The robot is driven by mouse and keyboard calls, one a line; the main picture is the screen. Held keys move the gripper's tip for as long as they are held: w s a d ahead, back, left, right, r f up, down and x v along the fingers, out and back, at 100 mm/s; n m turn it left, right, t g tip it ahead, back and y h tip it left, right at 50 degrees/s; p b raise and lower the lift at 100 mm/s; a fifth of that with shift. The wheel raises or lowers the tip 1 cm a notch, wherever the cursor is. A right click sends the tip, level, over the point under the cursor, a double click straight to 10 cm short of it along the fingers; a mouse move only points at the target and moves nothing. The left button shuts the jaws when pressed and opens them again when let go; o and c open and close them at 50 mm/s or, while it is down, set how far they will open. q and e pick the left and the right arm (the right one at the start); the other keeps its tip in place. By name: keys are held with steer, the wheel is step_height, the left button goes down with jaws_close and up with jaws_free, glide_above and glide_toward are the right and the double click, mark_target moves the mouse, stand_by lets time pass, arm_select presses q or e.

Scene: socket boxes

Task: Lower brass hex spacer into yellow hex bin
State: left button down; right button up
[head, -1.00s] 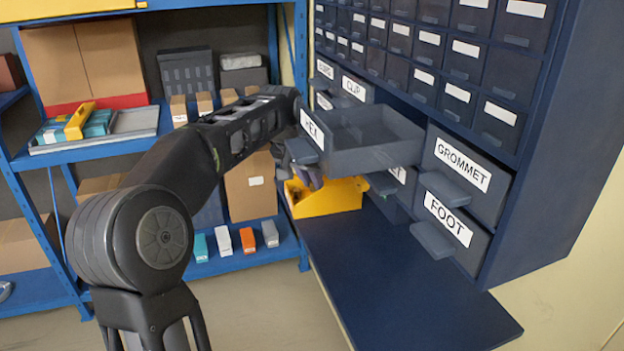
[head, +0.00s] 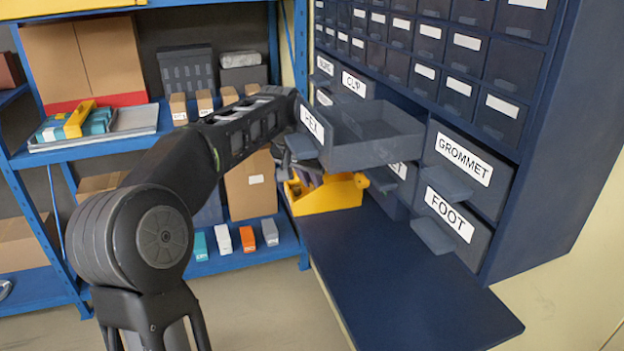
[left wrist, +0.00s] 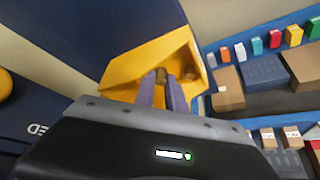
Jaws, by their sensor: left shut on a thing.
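The yellow bin (head: 328,196) stands on the dark blue shelf below the open HEX drawer (head: 365,145). It also shows in the left wrist view (left wrist: 125,75), with its open top towards the camera. My left gripper (left wrist: 166,76) has its two purple-grey fingers reaching into the bin's opening. They are shut on a small brass spacer, of which little shows between the fingertips. A brownish brass piece (left wrist: 190,73) shows just right of the fingertips inside the bin. In the head view the drawer and the arm hide most of my left gripper (head: 305,180).
The HEX drawer juts out just above the bin and my left wrist. GROMMET (head: 463,163) and FOOT (head: 449,215) drawers are to the right. The blue shelf top (head: 400,285) in front is clear. A rack (head: 35,290) with boxes stands at left.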

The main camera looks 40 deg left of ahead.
arm_select(q)
steer(key=c, duration=1.3)
jaws_free()
steer(key=shift+r, duration=0.1)
steer(key=v, duration=0.7)
steer(key=shift+s+r, duration=0.15)
steer(key=shift+r, duration=0.15)
